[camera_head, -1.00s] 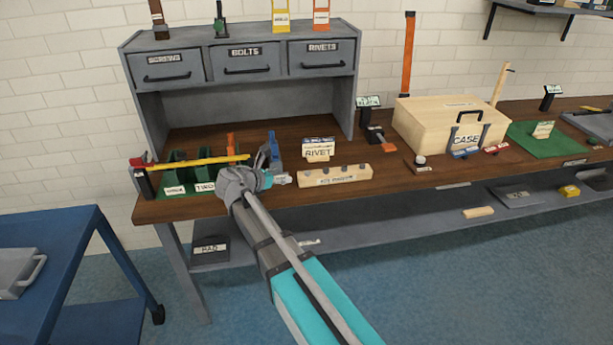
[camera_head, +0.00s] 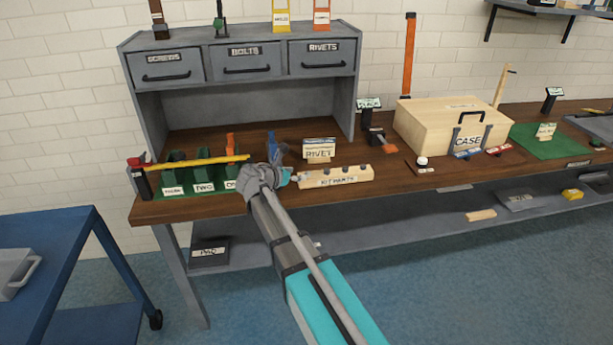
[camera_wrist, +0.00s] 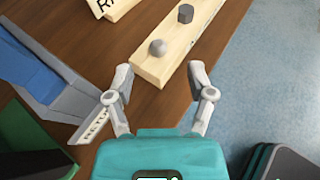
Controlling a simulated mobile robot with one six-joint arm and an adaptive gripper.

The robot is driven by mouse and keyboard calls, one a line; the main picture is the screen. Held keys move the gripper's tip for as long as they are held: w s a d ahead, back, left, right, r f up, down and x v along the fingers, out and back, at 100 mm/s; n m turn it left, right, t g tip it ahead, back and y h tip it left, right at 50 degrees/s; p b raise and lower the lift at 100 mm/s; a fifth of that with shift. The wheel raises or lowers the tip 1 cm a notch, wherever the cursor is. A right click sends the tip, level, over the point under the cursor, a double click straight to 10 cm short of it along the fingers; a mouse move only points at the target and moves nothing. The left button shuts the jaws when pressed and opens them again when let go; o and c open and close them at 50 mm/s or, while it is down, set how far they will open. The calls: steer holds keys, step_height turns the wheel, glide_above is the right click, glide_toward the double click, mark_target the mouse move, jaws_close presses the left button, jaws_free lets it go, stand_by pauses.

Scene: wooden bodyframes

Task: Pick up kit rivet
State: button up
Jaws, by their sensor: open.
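A pale wooden block labelled as kit parts (camera_head: 350,178) lies near the front edge of the workbench. Its near end shows in the wrist view (camera_wrist: 152,70). A grey round-headed piece, which looks like the kit rivet (camera_wrist: 158,47), sits in the top of this end. A darker hex-headed piece (camera_wrist: 186,13) sits farther along the block. My gripper (camera_head: 291,178) is at the block's left end in the head view. In the wrist view, my gripper (camera_wrist: 160,76) is open and empty, with its two fingers apart near the block's end.
A box labelled RIVET (camera_head: 319,153) stands behind the block. A blue holder (camera_head: 276,146) stands just behind my gripper. Green stands with a yellow bar (camera_head: 200,162) are to the left. A wooden case (camera_head: 452,125) is farther right. Floor lies beyond the bench's front edge.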

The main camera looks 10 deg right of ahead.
mark_target(306, 172)
steer(key=b+x, duration=0.2)
steer(key=x, duration=0.2)
steer(key=shift+w+f, duration=0.2)
steer(key=shift+w+d+f, duration=0.1)
steer(key=shift+w+d, duration=0.15)
steer(key=shift+d, duration=0.05)
steer(key=c, duration=0.9)
